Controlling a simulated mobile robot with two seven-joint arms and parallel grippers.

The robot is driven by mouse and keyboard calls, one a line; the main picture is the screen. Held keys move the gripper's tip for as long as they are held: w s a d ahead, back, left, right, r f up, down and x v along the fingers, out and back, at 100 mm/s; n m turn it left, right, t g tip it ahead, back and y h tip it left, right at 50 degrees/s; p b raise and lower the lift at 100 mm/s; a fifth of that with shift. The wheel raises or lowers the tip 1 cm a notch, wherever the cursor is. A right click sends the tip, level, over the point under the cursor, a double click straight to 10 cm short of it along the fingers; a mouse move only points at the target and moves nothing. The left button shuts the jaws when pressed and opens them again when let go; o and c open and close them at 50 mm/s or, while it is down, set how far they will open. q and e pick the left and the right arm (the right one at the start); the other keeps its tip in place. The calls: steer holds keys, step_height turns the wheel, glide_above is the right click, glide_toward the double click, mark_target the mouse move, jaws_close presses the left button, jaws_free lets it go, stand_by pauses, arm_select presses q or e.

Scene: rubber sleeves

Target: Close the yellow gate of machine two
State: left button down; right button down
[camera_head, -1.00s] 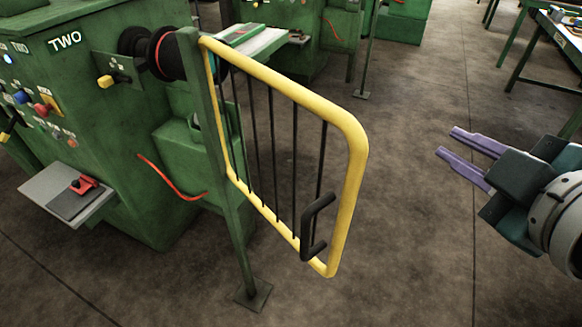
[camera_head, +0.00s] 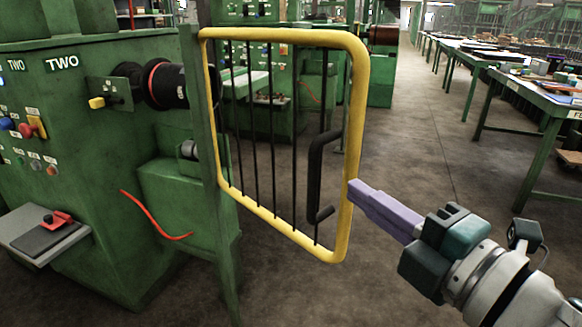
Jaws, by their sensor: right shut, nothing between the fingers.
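The yellow gate (camera_head: 355,135) hangs from a green post (camera_head: 205,150) beside the green machine marked TWO (camera_head: 60,160). It stands swung out from the machine, with dark vertical bars and a black handle (camera_head: 315,165) near its free edge. My right gripper (camera_head: 355,190) is shut and empty, its purple fingers together. The fingertips are at the right side of the gate's outer yellow upright, touching it or very close; I cannot tell which. My left gripper is not in view.
A small grey shelf with a red clamp (camera_head: 57,218) juts from the machine's front. A red cable (camera_head: 150,215) hangs beside it. Work tables (camera_head: 540,95) stand at the right. Open concrete floor (camera_head: 430,140) lies behind the gate.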

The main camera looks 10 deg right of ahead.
steer(key=shift+x, duration=1.95)
